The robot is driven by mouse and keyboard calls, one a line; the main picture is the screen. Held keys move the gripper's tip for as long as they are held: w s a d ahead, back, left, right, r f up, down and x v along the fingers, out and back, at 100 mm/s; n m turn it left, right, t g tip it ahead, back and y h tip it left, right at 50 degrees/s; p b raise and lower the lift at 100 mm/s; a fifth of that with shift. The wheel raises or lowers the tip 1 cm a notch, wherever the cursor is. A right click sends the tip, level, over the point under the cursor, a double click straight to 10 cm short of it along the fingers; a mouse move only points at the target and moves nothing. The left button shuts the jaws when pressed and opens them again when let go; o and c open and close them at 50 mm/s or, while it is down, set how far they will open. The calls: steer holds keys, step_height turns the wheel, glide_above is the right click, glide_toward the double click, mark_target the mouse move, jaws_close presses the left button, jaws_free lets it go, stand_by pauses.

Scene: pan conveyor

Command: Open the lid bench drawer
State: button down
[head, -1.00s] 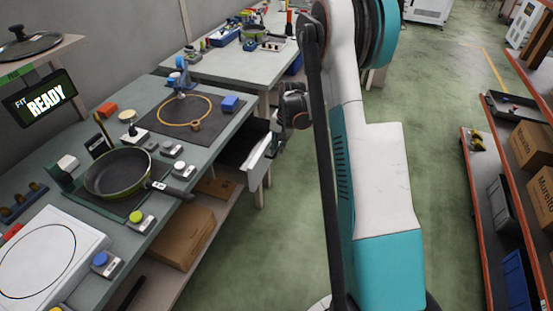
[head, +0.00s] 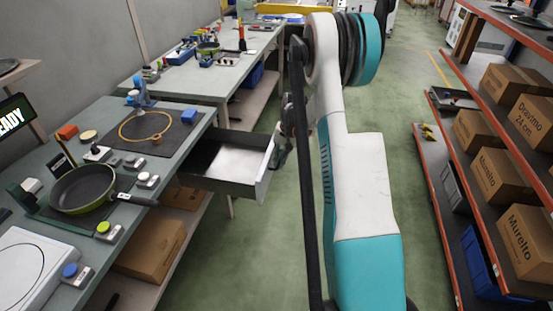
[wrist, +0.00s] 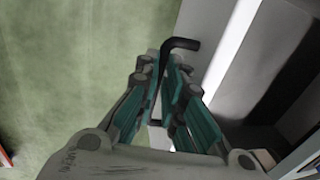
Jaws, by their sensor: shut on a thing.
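The lid bench drawer (head: 264,181) stands pulled far out from under the bench (head: 212,112) in the head view. It is a grey metal tray, and the part of its inside that shows looks empty. Its black handle (wrist: 181,44) shows in the wrist view, running down between the fingers. My gripper (wrist: 164,80) is shut on this handle. In the head view my gripper (head: 279,138) is at the drawer's front, small and partly hidden by my arm.
On the bench are a dark mat (head: 160,129) with an orange ring and a green pan (head: 78,188). Cardboard boxes (head: 150,248) sit on the shelf below. Green floor is clear in front of the drawer. A rack of boxes (head: 490,176) stands on the right.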

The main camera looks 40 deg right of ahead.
steer(key=c, duration=2)
jaws_free()
steer(key=shift+o, duration=0.2)
step_height(320, 180, up, 12)
steer(key=s+d, duration=0.1)
steer(key=shift+s+d, duration=0.2)
steer(key=shift+s, duration=0.15)
steer(key=shift+f, duration=0.15)
